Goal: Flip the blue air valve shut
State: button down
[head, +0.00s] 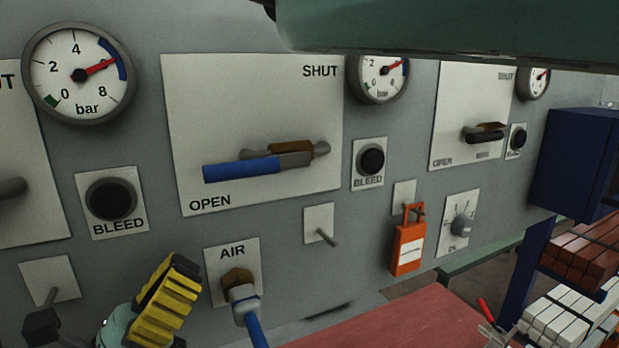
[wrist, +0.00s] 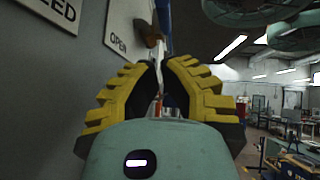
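The blue air valve handle (head: 241,168) lies nearly level in front of a white plate (head: 210,110) in the head view, pointing left from its brown fitting (head: 305,150). Its tip is above the word OPEN; SHUT is at the plate's top right. In the wrist view the blue handle (wrist: 163,20) shows above and beyond the fingers. My gripper (head: 168,295), with yellow ribbed fingers, is low and left of the handle, apart from it. In the wrist view my gripper (wrist: 161,75) has a gap between its fingers, with nothing held. The head view hides one finger.
A black bleed knob (head: 110,199) sits left of the handle and another (head: 371,161) right. Below are the AIR hose fitting (head: 242,292), a small lever (head: 326,236) and an orange padlock (head: 409,247). A second plate with a dark handle (head: 483,136) is farther right.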

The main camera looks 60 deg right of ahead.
aim_at(256, 174)
jog(key=shift+s, duration=0.1)
jog(key=p+x, duration=0.7)
jog(key=x, duration=0.1)
jog(key=shift+r, duration=0.3)
jog(key=shift+s+d+r+p, duration=0.2)
jog(key=shift+d+r+p, duration=0.15)
jog(key=shift+d+p, duration=0.45)
jog(key=shift+w+a+r, duration=0.1)
jog(key=shift+w+r, duration=0.05)
jog(key=shift+r, duration=0.05)
